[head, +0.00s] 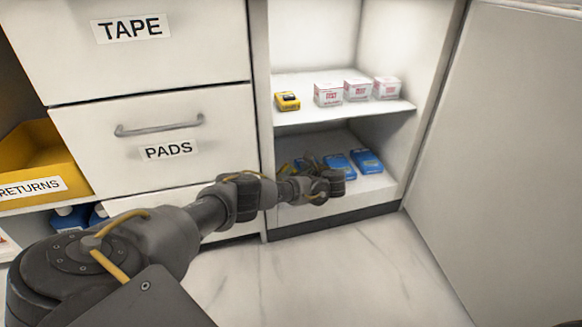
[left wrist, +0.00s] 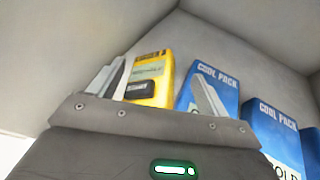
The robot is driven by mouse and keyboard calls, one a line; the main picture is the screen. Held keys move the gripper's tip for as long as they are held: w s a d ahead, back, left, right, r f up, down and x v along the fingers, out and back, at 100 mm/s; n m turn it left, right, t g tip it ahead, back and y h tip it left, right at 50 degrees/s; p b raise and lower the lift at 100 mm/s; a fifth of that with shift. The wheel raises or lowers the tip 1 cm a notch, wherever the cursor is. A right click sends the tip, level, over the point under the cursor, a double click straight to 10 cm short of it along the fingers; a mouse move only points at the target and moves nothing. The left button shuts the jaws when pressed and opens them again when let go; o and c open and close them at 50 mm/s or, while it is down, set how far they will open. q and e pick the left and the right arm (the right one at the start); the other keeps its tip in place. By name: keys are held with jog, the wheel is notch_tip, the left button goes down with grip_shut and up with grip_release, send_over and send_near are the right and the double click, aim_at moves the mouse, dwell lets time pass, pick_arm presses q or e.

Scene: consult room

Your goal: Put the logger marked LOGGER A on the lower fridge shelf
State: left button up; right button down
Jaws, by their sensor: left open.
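My left gripper (head: 314,164) reaches into the lower fridge shelf (head: 345,195). In the left wrist view its two fingers (left wrist: 157,92) are apart, with a yellow logger (left wrist: 148,84) between them. This logger stands on the lower shelf beside the blue cool packs. In the head view it is mostly hidden behind my gripper, with a bit of yellow (head: 285,168) showing. I cannot read a letter on it. Another yellow logger (head: 287,101) sits at the left of the upper shelf (head: 345,113); its marking is too small to read. My right gripper is out of view.
Blue cool packs (head: 367,161) stand close to the right of my left gripper, also in the left wrist view (left wrist: 272,133). White boxes (head: 357,89) stand on the upper shelf. The fridge door (head: 500,150) is open at right. A yellow RETURNS bin (head: 45,165) is at left.

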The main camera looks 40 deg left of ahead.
pick_arm(q)
jog(key=p+v, duration=0.4)
jog(key=v, duration=0.4)
jog(key=shift+r, duration=0.25)
jog(key=shift+s+d+p, duration=0.1)
jog(key=shift+d+p, duration=0.25)
jog(key=shift+d, duration=0.15)
